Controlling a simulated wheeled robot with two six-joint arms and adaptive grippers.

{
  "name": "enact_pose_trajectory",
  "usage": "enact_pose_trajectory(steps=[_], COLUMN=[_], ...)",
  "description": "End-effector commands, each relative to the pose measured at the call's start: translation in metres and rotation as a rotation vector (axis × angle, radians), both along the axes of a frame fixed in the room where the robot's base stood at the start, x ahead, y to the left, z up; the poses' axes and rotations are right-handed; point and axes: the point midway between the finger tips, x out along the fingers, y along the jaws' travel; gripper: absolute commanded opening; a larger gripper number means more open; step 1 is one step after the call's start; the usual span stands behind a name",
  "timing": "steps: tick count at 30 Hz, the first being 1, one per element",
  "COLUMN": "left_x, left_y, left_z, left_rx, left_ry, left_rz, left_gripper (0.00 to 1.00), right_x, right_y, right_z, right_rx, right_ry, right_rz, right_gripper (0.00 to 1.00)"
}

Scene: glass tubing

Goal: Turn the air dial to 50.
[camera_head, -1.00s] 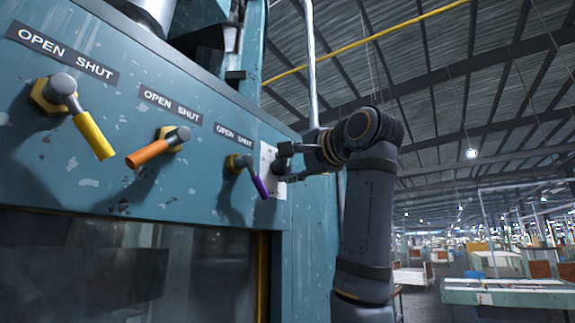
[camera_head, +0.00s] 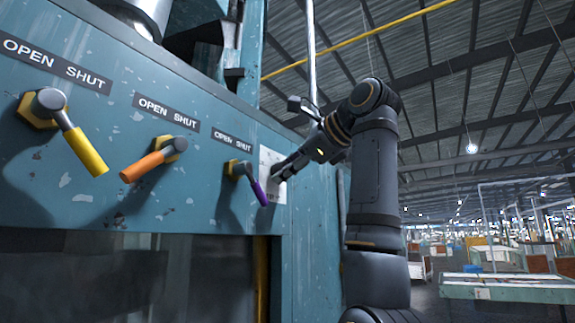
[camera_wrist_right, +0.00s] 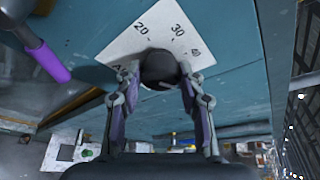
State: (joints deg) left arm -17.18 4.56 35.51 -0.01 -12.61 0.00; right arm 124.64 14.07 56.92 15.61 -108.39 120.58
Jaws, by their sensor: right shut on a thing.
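The air dial is a dark round knob (camera_wrist_right: 160,68) on a white scale plate (camera_wrist_right: 127,43) with black numbers; 20, 30 and 40 show in the right wrist view. The knob's pointer and other numbers are hidden or too small to read. In the head view the plate (camera_head: 270,160) is at the right end of the teal panel. My right gripper (camera_wrist_right: 158,88) is shut on the knob, a finger on each side. In the head view my right gripper (camera_head: 280,174) hides the knob. My left gripper is in neither view.
A purple-handled lever (camera_head: 259,191) sticks out just left of the plate, close to my right gripper. An orange lever (camera_head: 147,165) and a yellow lever (camera_head: 85,152) are further left, under OPEN SHUT labels. Open hall lies to the right.

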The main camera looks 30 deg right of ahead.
Motion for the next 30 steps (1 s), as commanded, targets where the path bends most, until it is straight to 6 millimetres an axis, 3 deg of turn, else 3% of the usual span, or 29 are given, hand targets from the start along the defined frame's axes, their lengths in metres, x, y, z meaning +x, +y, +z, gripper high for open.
enact_pose_trajectory(steps=[12, 28, 29, 30], left_x=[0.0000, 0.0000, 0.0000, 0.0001], left_y=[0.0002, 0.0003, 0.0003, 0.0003], left_z=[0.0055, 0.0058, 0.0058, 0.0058], left_rx=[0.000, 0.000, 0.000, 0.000], left_ry=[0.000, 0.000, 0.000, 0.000], left_rz=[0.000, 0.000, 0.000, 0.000], left_gripper=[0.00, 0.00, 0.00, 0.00], right_x=[0.0009, 0.0013, 0.0013, 0.0013], right_y=[-0.0006, -0.0005, -0.0005, -0.0004], right_z=[-0.0010, -0.0022, -0.0022, -0.0023], right_rx=[0.158, 0.179, 0.179, 0.179], right_ry=[0.071, 0.082, 0.083, 0.083], right_rz=[0.001, 0.001, 0.001, 0.001], right_gripper=[0.07, 0.07, 0.40, 0.46])
